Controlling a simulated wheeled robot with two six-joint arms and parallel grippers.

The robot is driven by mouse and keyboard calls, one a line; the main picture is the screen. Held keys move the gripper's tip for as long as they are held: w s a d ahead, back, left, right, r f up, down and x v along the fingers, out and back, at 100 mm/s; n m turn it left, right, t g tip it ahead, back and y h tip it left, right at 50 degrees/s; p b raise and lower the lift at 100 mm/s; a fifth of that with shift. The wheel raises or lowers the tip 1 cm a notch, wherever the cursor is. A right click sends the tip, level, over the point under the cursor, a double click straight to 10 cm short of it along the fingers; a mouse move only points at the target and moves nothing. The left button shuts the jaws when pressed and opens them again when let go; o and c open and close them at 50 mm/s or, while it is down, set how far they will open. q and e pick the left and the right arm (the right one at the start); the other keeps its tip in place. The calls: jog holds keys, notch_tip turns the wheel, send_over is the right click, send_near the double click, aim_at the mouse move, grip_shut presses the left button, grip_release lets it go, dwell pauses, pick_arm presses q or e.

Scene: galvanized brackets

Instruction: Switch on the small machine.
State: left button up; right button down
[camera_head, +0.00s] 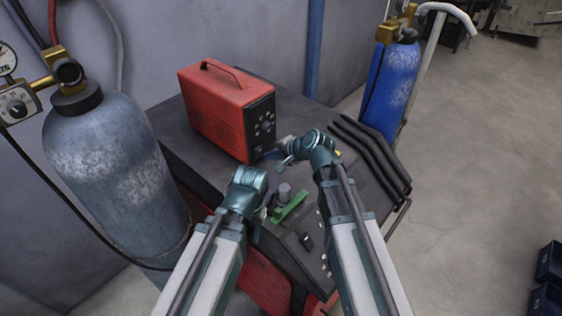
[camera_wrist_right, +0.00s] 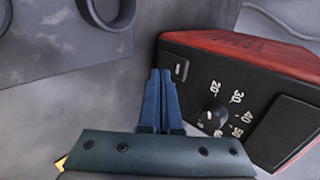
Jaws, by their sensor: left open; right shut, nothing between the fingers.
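The small machine (camera_head: 215,110) is a red box with a black front panel and a top handle, standing on the dark cart top. In the right wrist view the machine (camera_wrist_right: 235,45) shows a small rocker switch (camera_wrist_right: 179,70) at the panel's left end and a numbered dial (camera_wrist_right: 213,118). My right gripper (camera_head: 275,154) is shut and empty close to the panel. Its blue fingertips (camera_wrist_right: 160,73) appear just left of the switch; I cannot tell whether they touch. My left gripper (camera_head: 259,222) is open, low over the cart, its fingers mostly hidden.
A green piece with a grey knob (camera_head: 285,191) is beside my left gripper. Black bars (camera_head: 370,155) lie along the cart's right side. A grey gas cylinder (camera_head: 115,165) stands left, a blue one (camera_head: 392,85) behind right. Open floor (camera_head: 460,150) lies to the right.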

aim_at(259, 148)
jog(key=shift+w+a+r, duration=0.25)
jog(key=shift+w+a, duration=0.45)
jog(key=shift+a, duration=0.05)
jog(key=shift+r, duration=0.1)
jog(key=shift+w+a+r+p, duration=0.2)
jog(key=shift+w+r+p, duration=0.1)
jog(key=shift+p, duration=0.5)
jog(key=shift+w+a+g+h+p, duration=0.1)
jog(key=shift+g+h+p, duration=0.2)
jog(key=shift+g+h, duration=0.1)
jog(key=shift+f, duration=0.25)
jog(key=shift+r, duration=0.1)
jog(key=shift+r+p, duration=0.6)
jog(key=shift+r, duration=0.15)
